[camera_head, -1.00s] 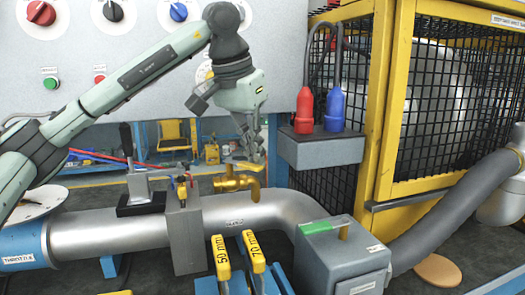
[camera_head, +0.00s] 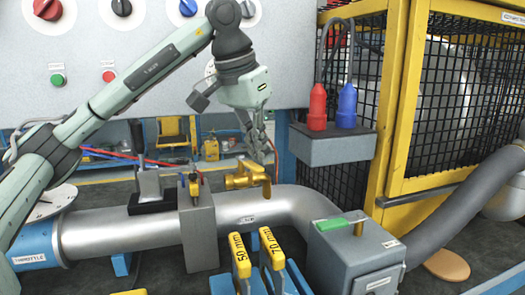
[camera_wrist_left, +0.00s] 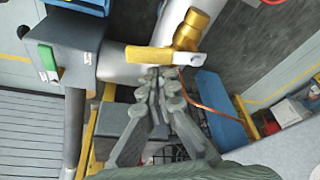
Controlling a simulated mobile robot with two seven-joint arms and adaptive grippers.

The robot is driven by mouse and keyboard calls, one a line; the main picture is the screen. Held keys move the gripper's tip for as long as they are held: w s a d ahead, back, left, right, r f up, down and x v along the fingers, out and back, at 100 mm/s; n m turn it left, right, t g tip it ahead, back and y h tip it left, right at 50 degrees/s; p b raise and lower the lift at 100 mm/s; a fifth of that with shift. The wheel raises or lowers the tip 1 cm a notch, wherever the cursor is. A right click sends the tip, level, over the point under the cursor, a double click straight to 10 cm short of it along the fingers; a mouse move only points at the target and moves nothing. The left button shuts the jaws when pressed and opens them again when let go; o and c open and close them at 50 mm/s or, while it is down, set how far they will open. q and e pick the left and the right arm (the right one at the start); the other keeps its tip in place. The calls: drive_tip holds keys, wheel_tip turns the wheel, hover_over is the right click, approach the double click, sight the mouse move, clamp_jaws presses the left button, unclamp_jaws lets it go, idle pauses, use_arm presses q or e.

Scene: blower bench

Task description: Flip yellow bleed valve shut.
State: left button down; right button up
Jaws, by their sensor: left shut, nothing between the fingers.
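The yellow bleed valve (camera_head: 243,178) is a brass body on top of the silver pipe (camera_head: 240,208). It also shows in the left wrist view (camera_wrist_left: 192,30). Its flat yellow lever (camera_wrist_left: 150,58) runs sideways from the body, with a pale end piece near the body. My left gripper (camera_head: 265,158) points down just above the valve's right end in the head view. In the left wrist view its fingertips (camera_wrist_left: 160,78) are together and empty, close beside the lever; I cannot tell whether they touch it. My right gripper is not in view.
Two yellow handles marked 50 mm (camera_head: 240,256) and 70 mm (camera_head: 271,248) stand in front of the pipe. A grey box with a green top patch (camera_head: 343,221) is at the right. Red (camera_head: 317,108) and blue (camera_head: 347,106) plugs stand on a grey bracket behind. A yellow mesh cage stands right.

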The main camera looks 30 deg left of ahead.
use_arm(q)
drive_tip(key=shift+w+a, duration=0.1)
drive_tip(key=shift+a, duration=0.15)
drive_tip(key=v, duration=1.2)
idle(0.6)
